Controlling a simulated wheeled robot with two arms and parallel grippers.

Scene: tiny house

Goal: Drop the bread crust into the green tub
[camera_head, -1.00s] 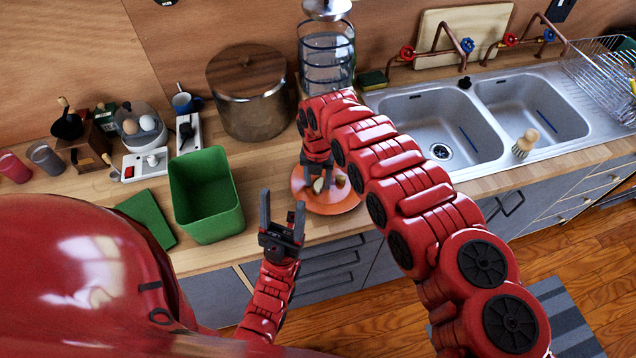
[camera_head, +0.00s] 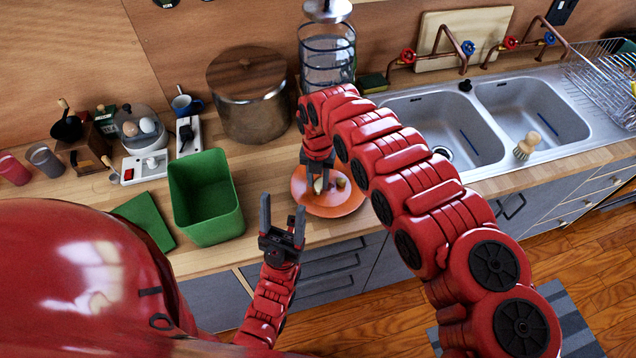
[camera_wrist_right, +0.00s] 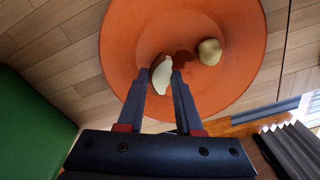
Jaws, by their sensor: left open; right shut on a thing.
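The bread crust (camera_wrist_right: 161,75) is a pale, curved piece over the orange plate (camera_wrist_right: 225,95) in the right wrist view. My right gripper (camera_wrist_right: 163,78) is shut on the crust, fingers on either side of it. In the head view the right gripper (camera_head: 318,184) and the crust show small over the orange plate (camera_head: 335,207). I cannot tell whether the crust touches the plate. The open green tub (camera_head: 207,197) stands upright on the counter left of the plate; its side (camera_wrist_right: 30,95) fills the left of the wrist view. My left gripper (camera_head: 283,212) is open and empty before the counter's front edge.
A round yellowish-brown item (camera_wrist_right: 209,52) lies on the plate. A green lid (camera_head: 146,218) lies left of the tub. A large metal pot (camera_head: 248,100) and a glass jar (camera_head: 328,55) stand behind. The sink (camera_head: 425,115) is to the right.

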